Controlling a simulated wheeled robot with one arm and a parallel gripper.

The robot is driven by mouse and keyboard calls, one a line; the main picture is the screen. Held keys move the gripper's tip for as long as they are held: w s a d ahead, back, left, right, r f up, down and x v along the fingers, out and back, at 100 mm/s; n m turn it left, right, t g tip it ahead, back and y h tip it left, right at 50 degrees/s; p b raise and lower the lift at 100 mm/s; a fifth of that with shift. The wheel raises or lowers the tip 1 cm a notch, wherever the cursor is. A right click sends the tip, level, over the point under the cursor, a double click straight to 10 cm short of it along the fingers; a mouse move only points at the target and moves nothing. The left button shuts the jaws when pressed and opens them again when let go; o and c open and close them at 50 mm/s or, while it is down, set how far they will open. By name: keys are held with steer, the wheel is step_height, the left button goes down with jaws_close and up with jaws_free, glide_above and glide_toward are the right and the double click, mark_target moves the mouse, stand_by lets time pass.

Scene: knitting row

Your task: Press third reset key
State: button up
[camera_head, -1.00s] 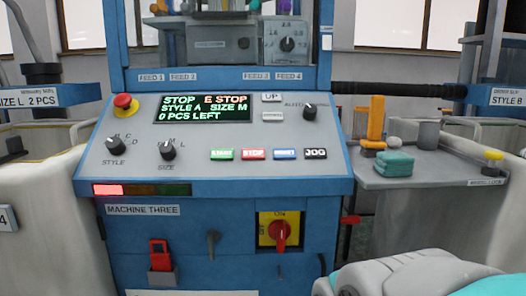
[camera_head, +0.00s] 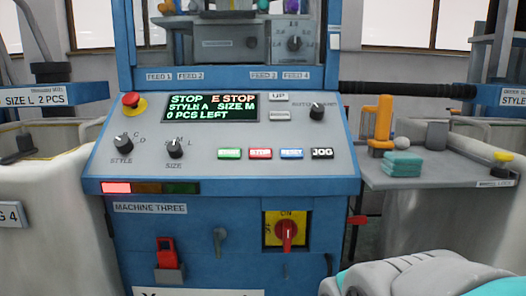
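The machine labelled MACHINE THREE (camera_head: 150,208) stands in front of me with a sloped grey control panel. The blue key (camera_head: 291,153), whose small lettering is blurred, is third in a row of keys, between the red stop key (camera_head: 260,153) and the black JOG key (camera_head: 322,153). The green start key (camera_head: 229,153) is at the row's left end. The display (camera_head: 212,107) reads STOP, E STOP, STYLE A, SIZE M, 0 PCS LEFT. A red lamp (camera_head: 116,188) is lit at the panel's lower left. My gripper is not in view; part of my arm shows at the lower right.
A red emergency knob (camera_head: 131,104) sits at the panel's upper left. Below the panel are a red-and-yellow rotary switch (camera_head: 287,232) and a red padlock-like piece (camera_head: 166,252). A side shelf (camera_head: 440,176) at right holds teal folded pieces (camera_head: 402,164) and an orange object (camera_head: 382,122).

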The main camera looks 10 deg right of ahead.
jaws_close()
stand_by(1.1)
